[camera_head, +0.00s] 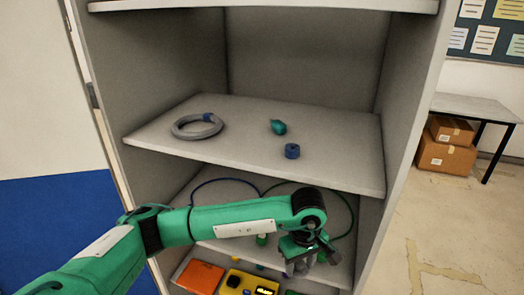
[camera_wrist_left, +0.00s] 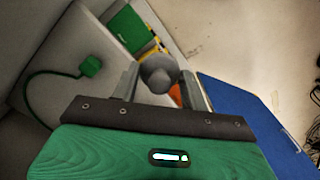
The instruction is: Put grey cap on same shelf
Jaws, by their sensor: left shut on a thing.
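My left gripper (camera_head: 308,262) is in front of the shelf unit, at the height of its lower shelves and below the middle shelf (camera_head: 245,112). In the left wrist view, a grey rounded cap (camera_wrist_left: 158,73) sits between its fingers, and the gripper is shut on it. In the head view the arm and gripper largely hide the cap. On the middle shelf lie a grey ring-shaped hose (camera_head: 182,134) with a blue part, a teal bulb-like piece (camera_head: 278,127) and a small blue cap (camera_head: 292,151). My right gripper is not in view.
Below, a shelf holds blue and green cables (camera_head: 208,182). Lower still are an orange box (camera_head: 200,277) and a yellow device with a display (camera_head: 248,284). The unit's side walls flank the shelves. The middle shelf has bare room between the hose and the blue cap.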

